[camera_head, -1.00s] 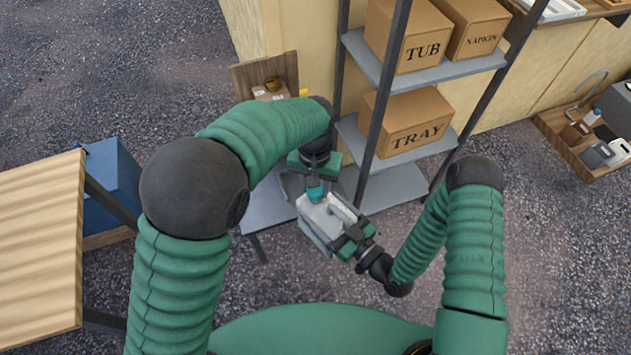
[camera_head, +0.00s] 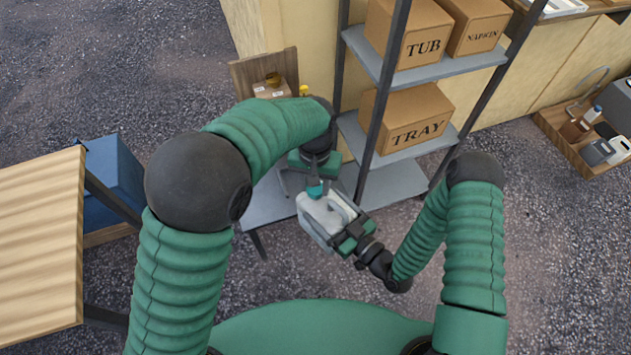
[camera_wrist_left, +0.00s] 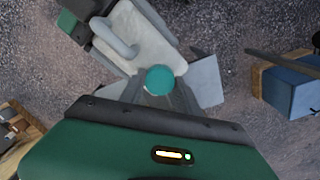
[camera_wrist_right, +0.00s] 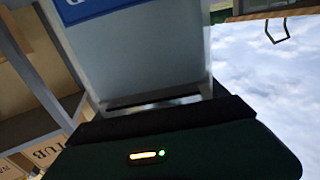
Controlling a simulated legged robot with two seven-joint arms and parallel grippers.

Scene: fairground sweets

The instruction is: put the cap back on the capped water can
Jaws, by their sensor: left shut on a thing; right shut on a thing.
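A pale grey-white water can (camera_head: 318,222) with a loop handle is held off the ground in front of me. It also shows in the left wrist view (camera_wrist_left: 150,45), and close up in the right wrist view (camera_wrist_right: 140,60) with a blue patch. My right gripper (camera_head: 350,238) is shut on the can's side. My left gripper (camera_head: 317,183) is shut on the teal cap (camera_head: 315,191). The cap (camera_wrist_left: 160,79) is at the can's upper end, overlapping its corner in the left wrist view. The can's mouth is hidden, and I cannot tell whether the cap touches it.
A grey low table (camera_head: 265,205) lies beneath my left gripper. A shelf rack with cardboard boxes (camera_head: 412,118) stands just beyond, its dark post close to my grippers. A blue bin (camera_head: 112,175) and wooden table (camera_head: 40,250) are at left. A wooden crate (camera_head: 560,140) is at right.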

